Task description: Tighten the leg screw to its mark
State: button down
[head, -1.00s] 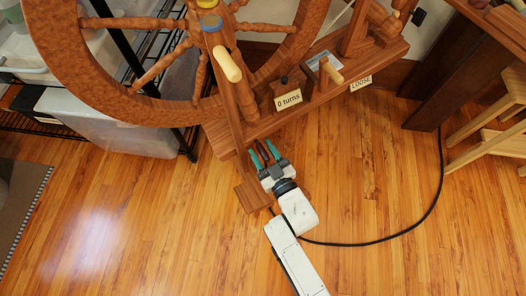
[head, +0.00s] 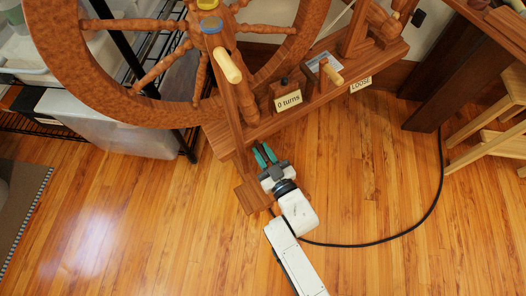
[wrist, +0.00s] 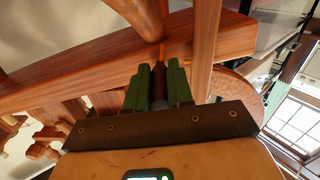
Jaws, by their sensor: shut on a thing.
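My gripper (head: 265,156) is low at the front of the wooden spinning wheel (head: 228,150), just under its base beam. In the wrist view its green fingers (wrist: 158,82) are shut on a slim dark brown thing, which I take for the leg screw (wrist: 159,92). Its far end points up toward the beam (wrist: 100,62); the fingers cover most of it. No mark on the screw can be made out. One tag on the wheel reads "0 turns" (head: 288,101) and another reads "LOOSE" (head: 361,84).
A wooden treadle piece (head: 252,197) lies just left of my gripper. A black cable (head: 400,233) curves over the floor to the right. A wooden stool (head: 490,135) stands at the right. A clear bin (head: 110,130) is under the rack at the left. The front floor is open.

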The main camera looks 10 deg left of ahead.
jog(key=m+p, duration=0.1)
jog(key=m, duration=0.7)
jog(key=shift+r+m+p, duration=0.1)
jog(key=shift+m+p, duration=0.2)
jog(key=shift+p, duration=0.05)
jog(key=m, duration=0.3)
jog(key=shift+s+a+m+p, duration=0.1)
jog(key=shift+m+p, duration=0.2)
jog(key=shift+m, duration=1.8)
jog(key=c, duration=1)
grip_release()
